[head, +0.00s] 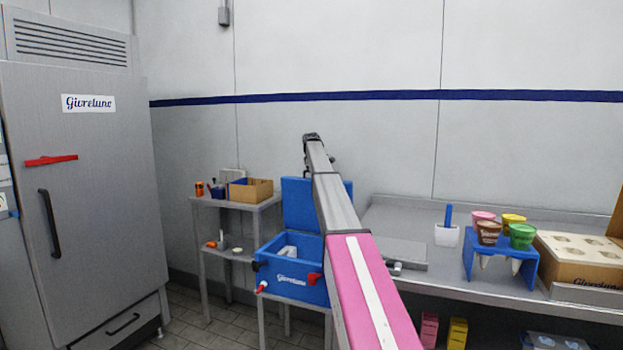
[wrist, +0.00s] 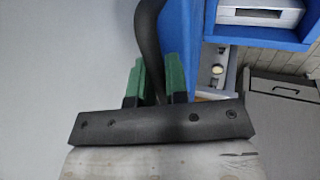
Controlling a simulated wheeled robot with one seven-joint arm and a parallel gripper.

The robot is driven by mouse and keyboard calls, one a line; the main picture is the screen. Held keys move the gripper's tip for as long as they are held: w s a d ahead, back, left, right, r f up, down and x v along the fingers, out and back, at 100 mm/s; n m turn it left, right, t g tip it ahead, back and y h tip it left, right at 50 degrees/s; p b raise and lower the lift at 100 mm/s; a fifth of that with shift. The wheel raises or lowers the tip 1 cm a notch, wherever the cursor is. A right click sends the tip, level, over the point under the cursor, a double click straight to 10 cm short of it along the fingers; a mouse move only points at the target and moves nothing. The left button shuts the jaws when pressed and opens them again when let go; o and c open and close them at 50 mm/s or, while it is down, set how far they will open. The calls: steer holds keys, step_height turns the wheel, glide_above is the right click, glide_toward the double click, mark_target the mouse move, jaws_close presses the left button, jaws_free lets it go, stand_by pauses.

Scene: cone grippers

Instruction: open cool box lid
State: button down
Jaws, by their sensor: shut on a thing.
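The blue cool box (head: 283,282) stands on a small stand left of my arm in the head view. Its blue lid (head: 298,203) stands raised, roughly upright at the back, and the inside shows pale contents. My arm hides part of the lid. In the wrist view the green fingers of my gripper (wrist: 157,72) are shut on the dark lid handle (wrist: 150,28), which runs between them. The lid (wrist: 178,35) is just right of the handle, and the open box (wrist: 222,25) is at the upper right. The fingers cannot be made out in the head view.
A metal shelf (head: 236,204) with a cardboard box (head: 251,190) stands left of the cool box. A steel counter (head: 400,215) with a blue cone rack (head: 501,258) and a cardboard cone box (head: 572,268) is at the right. A tall grey fridge (head: 100,190) stands far left.

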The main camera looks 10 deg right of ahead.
steer(key=shift+w+d, duration=0.75)
steer(key=shift+w, duration=0.35)
steer(key=c, duration=1.1)
jaws_free()
steer(key=shift+c, duration=0.2)
steer(key=shift+s, duration=0.1)
steer(key=v, duration=1)
steer(key=shift+r, duration=0.35)
steer(key=shift+s+a, duration=0.1)
